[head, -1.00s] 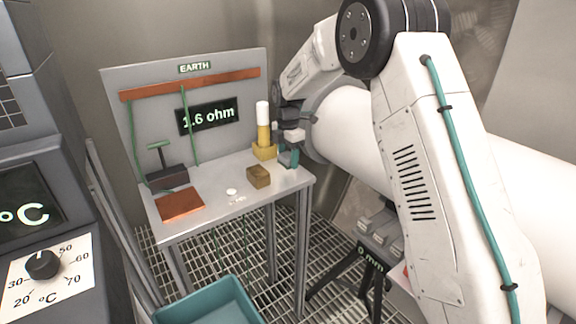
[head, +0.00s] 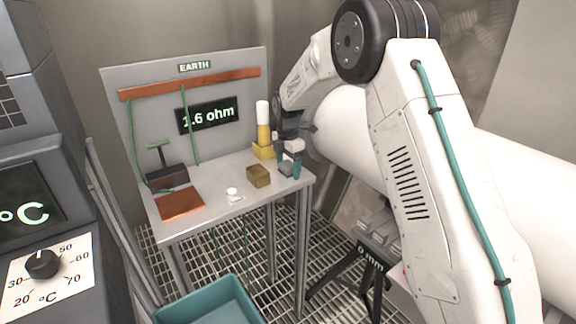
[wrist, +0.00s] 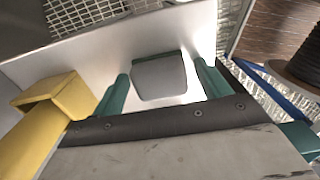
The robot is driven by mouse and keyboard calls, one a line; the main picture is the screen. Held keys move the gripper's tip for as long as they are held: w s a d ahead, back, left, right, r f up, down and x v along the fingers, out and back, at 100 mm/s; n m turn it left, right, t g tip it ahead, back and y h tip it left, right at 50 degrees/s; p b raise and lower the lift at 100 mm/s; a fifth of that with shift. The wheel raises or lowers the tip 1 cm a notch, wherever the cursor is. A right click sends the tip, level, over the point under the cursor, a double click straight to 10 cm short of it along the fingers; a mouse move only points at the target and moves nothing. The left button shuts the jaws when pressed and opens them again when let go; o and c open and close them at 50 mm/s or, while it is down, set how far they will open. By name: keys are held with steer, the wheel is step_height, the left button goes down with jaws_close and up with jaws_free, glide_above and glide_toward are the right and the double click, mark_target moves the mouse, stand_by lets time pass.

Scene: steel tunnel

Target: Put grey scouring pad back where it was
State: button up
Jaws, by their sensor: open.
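The grey scouring pad (wrist: 160,76) lies on the pale bench top between the two teal fingers of my gripper (wrist: 162,88) in the wrist view. A gap shows on each side of the pad, so the jaws are open and not pressed on it. In the head view my gripper (head: 289,166) is low at the bench's right end, and the pad (head: 285,169) shows in part beside a teal finger. The bench (head: 222,212) is a grey metal table with an upright back panel.
A yellow holder (head: 264,151) with a white-topped yellow cylinder stands close to my gripper; it shows left in the wrist view (wrist: 55,110). A brown block (head: 258,176), small white pieces (head: 233,194) and a copper plate (head: 180,204) are on the bench. A teal bin (head: 210,302) stands below.

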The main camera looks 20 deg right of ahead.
mark_target(288, 164)
step_height(288, 164, up, 12)
steer(key=s+d+r+m, duration=0.1)
steer(key=s+r+m, duration=0.4)
steer(key=s+r, duration=0.55)
steer(key=s+d+r+m, duration=0.15)
steer(key=s+m, duration=0.45)
steer(key=s, duration=0.9)
steer(key=s+f+m, duration=0.2)
steer(key=s+m, duration=0.3)
steer(key=s, duration=0.6)
steer(key=s+f+m+t, duration=0.1)
steer(key=s+f+m, duration=0.2)
steer(key=s, duration=0.9)
steer(key=m, duration=0.2)
steer(key=shift+s+d+m, duration=0.25)
steer(key=shift+d+m, duration=0.05)
